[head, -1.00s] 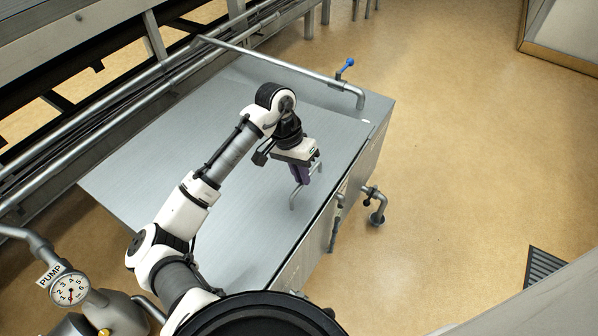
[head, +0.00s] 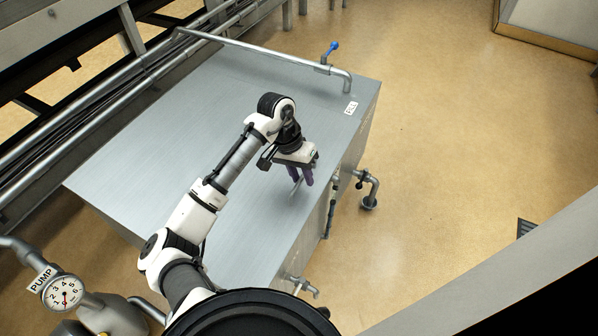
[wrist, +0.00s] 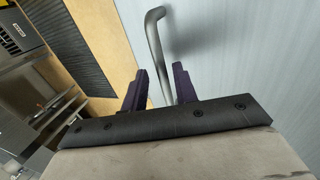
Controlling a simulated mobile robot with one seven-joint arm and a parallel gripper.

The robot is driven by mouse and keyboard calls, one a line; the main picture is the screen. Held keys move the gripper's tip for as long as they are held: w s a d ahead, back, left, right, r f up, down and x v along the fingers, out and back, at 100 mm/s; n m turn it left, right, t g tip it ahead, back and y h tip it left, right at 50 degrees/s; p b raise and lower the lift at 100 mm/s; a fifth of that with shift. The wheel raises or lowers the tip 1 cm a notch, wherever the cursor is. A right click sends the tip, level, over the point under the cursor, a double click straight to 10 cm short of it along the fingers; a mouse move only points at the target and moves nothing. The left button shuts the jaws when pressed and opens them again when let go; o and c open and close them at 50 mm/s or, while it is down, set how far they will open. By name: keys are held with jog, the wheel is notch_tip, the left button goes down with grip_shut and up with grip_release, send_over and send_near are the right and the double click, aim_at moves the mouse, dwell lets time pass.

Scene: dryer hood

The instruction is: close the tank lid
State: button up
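The tank lid (head: 170,140) is a broad grey metal sheet on the box-shaped tank (head: 345,150). It looks flat, with no gap visible along its front right edge. My gripper (head: 301,178) is low over the lid near that edge, at the lid's bent bar handle (head: 296,190). In the wrist view the handle (wrist: 154,35) runs between my two dark purple fingers (wrist: 158,88), with space beside it. The fingers are apart and not closed on the bar. The lid surface (wrist: 235,50) fills the right of that view. The handle's lower end is hidden behind my gripper.
A pipe with a blue valve handle (head: 332,48) crosses the tank's far end, by a FILL label (head: 351,108). Pipe fittings (head: 369,188) stick out from the tank's front side. A pump gauge (head: 63,293) stands lower left.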

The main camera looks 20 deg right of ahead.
jog(key=shift+w+a+r, duration=0.1)
jog(key=shift+r, duration=0.2)
jog(key=v, duration=1.3)
jog(key=shift+r, duration=0.3)
